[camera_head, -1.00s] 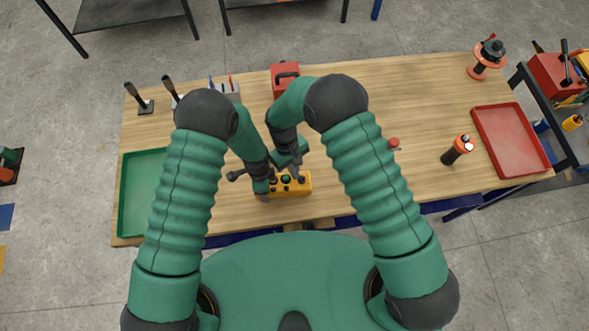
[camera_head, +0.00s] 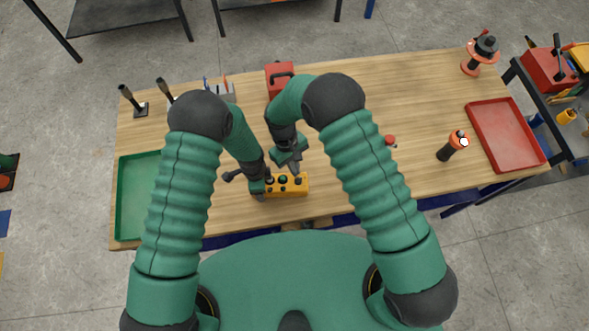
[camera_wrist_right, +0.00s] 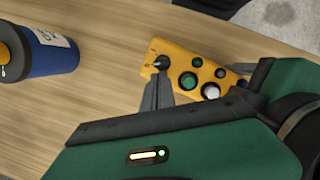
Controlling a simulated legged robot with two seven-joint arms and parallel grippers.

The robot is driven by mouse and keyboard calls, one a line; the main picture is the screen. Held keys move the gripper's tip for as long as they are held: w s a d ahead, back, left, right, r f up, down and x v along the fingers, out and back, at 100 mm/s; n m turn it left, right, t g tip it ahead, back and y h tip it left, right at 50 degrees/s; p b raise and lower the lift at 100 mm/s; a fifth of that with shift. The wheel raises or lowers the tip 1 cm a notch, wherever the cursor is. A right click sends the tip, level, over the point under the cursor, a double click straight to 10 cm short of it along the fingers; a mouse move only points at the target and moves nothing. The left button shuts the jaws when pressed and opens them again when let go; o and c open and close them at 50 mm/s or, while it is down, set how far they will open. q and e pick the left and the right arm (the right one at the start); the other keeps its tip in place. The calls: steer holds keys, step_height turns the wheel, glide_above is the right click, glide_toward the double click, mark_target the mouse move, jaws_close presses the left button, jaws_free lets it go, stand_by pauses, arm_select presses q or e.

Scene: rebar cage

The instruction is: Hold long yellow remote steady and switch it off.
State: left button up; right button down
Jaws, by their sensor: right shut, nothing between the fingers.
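The long yellow remote (camera_head: 300,188) lies near the table's front edge, with several dark and green knobs or buttons on top. In the right wrist view the remote (camera_wrist_right: 181,58) shows a black knob (camera_wrist_right: 161,61) near one end, plus green, black and white buttons. My right gripper (camera_head: 294,172) is shut and empty at the remote's right end. In the wrist view its fingertips (camera_wrist_right: 158,80) are close by the black knob; I cannot tell if they touch. My left gripper (camera_head: 260,192) is at the remote's left end; its jaws are too small and hidden to read.
A green tray (camera_head: 131,220) is at the left and a red tray (camera_head: 506,135) at the right. A red box (camera_head: 279,78) stands behind my arms. A blue cylinder (camera_wrist_right: 48,55) shows in the wrist view.

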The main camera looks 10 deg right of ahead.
steer(key=shift+w+a, duration=0.65)
steer(key=shift+w, duration=0.35)
arm_select(q)
steer(key=shift+s+d, duration=0.1)
steer(key=shift+d, duration=0.05)
steer(key=o, duration=1.9)
steer(key=shift+f, duration=0.1)
steer(key=shift+o, duration=0.2)
arm_select(e)
steer(key=v, duration=1)
steer(key=shift+w+a, duration=0.25)
steer(key=shift+w, duration=0.05)
steer(key=shift+r, duration=0.1)
